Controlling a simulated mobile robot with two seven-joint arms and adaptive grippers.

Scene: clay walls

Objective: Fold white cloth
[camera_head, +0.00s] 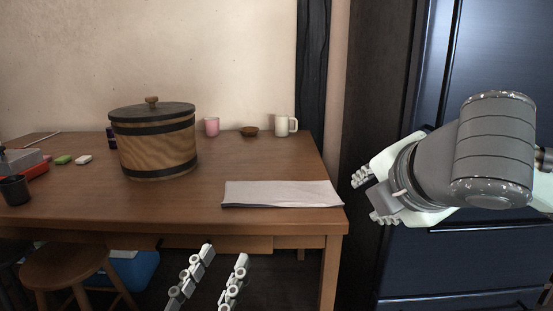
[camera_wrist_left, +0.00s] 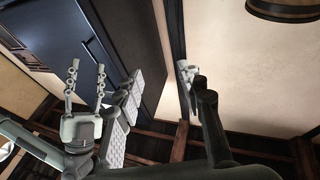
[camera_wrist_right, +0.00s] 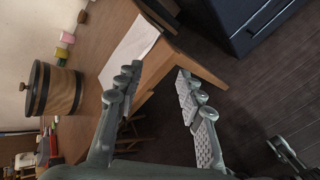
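The white cloth (camera_head: 281,192) lies flat on the wooden table at its front right corner, as a wide strip with a thin dark edge showing along its front. It also shows in the right wrist view (camera_wrist_right: 131,47). My left gripper (camera_head: 226,254) is open and empty at the bottom of the head view, in front of the table's front edge. My right gripper (camera_head: 364,196) is open and empty, to the right of the cloth and just past the table's right edge. Neither gripper touches the cloth.
A lidded wooden tub (camera_head: 155,143) stands left of the cloth on the table (camera_head: 235,160). A pink cup (camera_head: 212,127), a brown bowl (camera_head: 249,132) and a white mug (camera_head: 283,126) stand behind. A stool (camera_head: 70,262) is at lower left, a dark blue cabinet (camera_head: 430,265) at right.

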